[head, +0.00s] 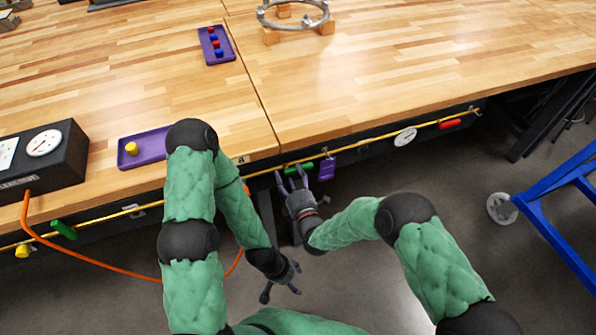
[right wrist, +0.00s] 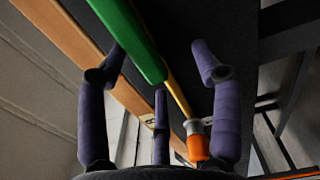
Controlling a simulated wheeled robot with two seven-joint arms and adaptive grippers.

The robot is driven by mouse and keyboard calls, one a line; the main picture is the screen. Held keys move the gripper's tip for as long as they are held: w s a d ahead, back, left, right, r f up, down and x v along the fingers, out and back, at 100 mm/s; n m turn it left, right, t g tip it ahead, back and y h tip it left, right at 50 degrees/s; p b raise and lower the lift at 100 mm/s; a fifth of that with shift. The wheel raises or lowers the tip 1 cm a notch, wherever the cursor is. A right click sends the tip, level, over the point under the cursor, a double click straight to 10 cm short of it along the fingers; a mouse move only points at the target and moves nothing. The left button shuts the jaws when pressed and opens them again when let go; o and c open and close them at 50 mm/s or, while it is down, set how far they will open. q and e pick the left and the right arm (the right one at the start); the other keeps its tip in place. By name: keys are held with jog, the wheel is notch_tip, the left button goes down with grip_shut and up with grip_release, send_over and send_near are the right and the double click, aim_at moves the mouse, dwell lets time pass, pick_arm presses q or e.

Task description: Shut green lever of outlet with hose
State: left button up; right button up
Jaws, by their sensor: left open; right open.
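A green lever (head: 304,168) lies roughly along the thin brass pipe (head: 262,173) under the table's front edge. In the right wrist view the green lever (right wrist: 130,38) runs above and between my spread fingers, and the orange hose end (right wrist: 198,147) sits in a metal fitting close by. My right gripper (head: 291,180) is open and empty just at this lever; the right wrist view also shows its fingers (right wrist: 160,72). Contact cannot be told. My left gripper (head: 288,279) is open and empty, low in front of the table. The orange hose (head: 100,267) passes partly behind my left arm.
Another green lever (head: 63,229) is at far left, a red lever (head: 450,123) at right. A black gauge box (head: 62,150) and purple tray (head: 150,150) stand on the table. A blue cart (head: 555,195) stands right.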

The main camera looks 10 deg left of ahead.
jog(key=shift+p+v, duration=0.4)
jog(key=shift+v, duration=1.9)
jog(key=shift+a, duration=0.1)
